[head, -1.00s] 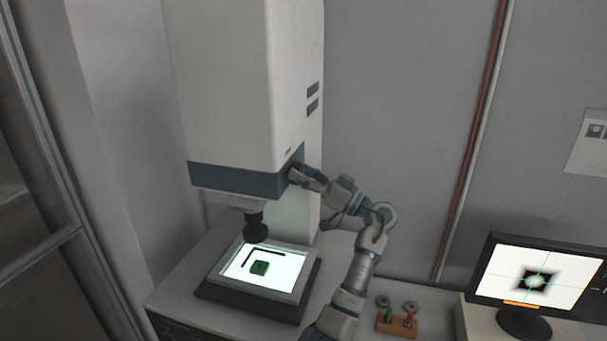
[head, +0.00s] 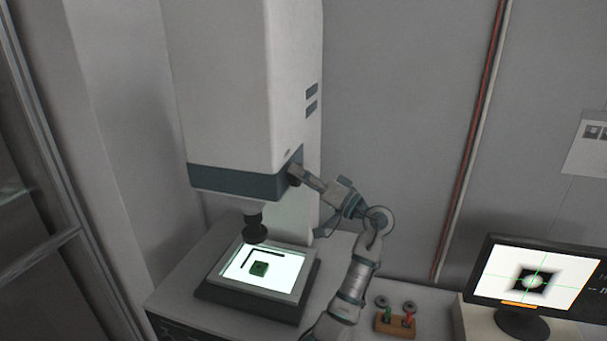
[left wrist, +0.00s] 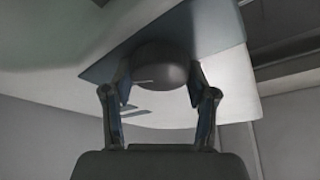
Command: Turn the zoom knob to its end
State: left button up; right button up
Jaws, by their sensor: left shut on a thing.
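The zoom knob (left wrist: 160,78) is a dark round knob on the side of the measuring machine (head: 235,80), on its blue-grey band. In the head view the knob (head: 294,174) is partly hidden by my gripper. My left gripper (left wrist: 160,88) is shut on the knob, one finger on each side of it in the left wrist view. In the head view my left gripper (head: 300,175) reaches the machine's right side. The monitor (head: 535,285) shows a blurred dark square with a green cross and circle. My right gripper is not in view.
Below the lens (head: 254,231) a lit stage (head: 290,284) holds a green part (head: 259,268) and a black L-shaped piece (head: 266,254). A small wooden rack (head: 396,325) with red and green items stands near my arm. A pipe runs up the wall behind.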

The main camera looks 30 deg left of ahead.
pick_arm(q)
jog(key=shift+f+m+h+p, duration=0.1)
jog(key=shift+m+h+p, duration=0.95)
jog(key=shift+m+p, duration=1.4)
jog(key=shift+f+m+h+p, duration=0.1)
jog(key=shift+m+h+p, duration=1.2)
jog(key=shift+m, duration=2.2)
jog(key=shift+f+m+h+p, duration=0.1)
jog(key=shift+m+h+p, duration=0.75)
jog(key=shift+m+p, duration=1.7)
jog(key=shift+m+b, duration=0.45)
jog(key=shift+m, duration=0.05)
jog(key=o, duration=1.2)
jog(key=shift+c, duration=0.2)
jog(key=shift+a, duration=0.15)
jog(key=shift+r, duration=0.1)
